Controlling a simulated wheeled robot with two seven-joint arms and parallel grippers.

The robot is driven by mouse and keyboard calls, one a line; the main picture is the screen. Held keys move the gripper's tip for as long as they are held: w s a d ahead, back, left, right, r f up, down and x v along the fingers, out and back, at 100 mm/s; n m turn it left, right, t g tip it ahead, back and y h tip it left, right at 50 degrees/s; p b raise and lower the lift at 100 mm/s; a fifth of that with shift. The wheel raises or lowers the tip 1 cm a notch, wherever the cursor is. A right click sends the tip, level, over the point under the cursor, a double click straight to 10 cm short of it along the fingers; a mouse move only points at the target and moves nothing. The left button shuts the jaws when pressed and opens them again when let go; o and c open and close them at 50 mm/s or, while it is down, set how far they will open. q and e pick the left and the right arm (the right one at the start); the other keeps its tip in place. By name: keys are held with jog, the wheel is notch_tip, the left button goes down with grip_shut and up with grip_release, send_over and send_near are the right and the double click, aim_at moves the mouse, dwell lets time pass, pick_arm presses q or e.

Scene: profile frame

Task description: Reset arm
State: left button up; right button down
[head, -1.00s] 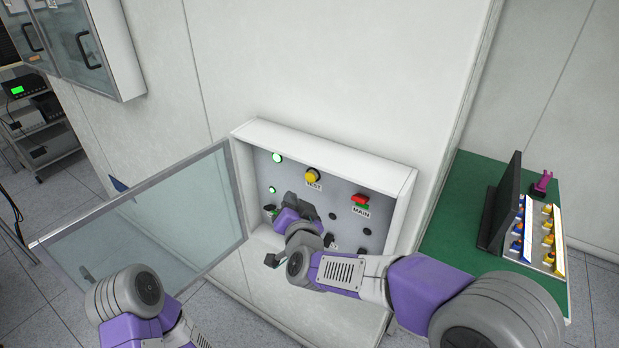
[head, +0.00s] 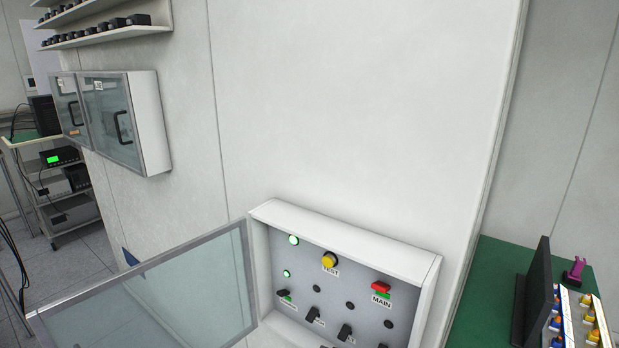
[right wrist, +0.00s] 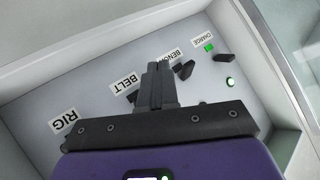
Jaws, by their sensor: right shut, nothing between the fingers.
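My right gripper (right wrist: 157,88) shows in the right wrist view, with its black fingers together and nothing between them. It is in front of the grey switch panel (right wrist: 75,95), with its fingers over the area by the BELT and BENCH labels; I cannot tell whether it touches. In the head view the panel (head: 362,309) sits inside a white wall box (head: 345,241), with several black switches, a yellow TEST button (head: 330,259) and a red MAIN switch (head: 381,287). Neither gripper shows in the head view.
The box's framed glass door (head: 160,300) stands open to the left. A green table (head: 490,275) with a black screen (head: 534,300) and coloured buttons is at right. Glass wall cabinets (head: 110,115) hang at upper left. The wall above the box is clear.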

jog(key=s+d+f+g+b, duration=0.25)
jog(key=s+f, duration=0.35)
jog(key=f, duration=0.6)
jog(key=s+d+f+g+b, duration=0.2)
jog(key=s+d+f+g, duration=0.3)
jog(key=f, duration=0.7)
jog(key=s+a+f+g+y+b, duration=0.1)
jog(key=s+f+g, duration=0.1)
jog(key=s+f, duration=0.3)
jog(key=s+f+n+g+y+b, duration=0.1)
jog(key=s+f, duration=0.4)
jog(key=s, duration=0.6)
jog(key=shift+a+f+g, duration=0.3)
jog(key=shift+a+g, duration=0.1)
jog(key=shift+g, duration=0.05)
jog(key=c, duration=1.8)
grip_release()
jog(key=shift+b, duration=0.3)
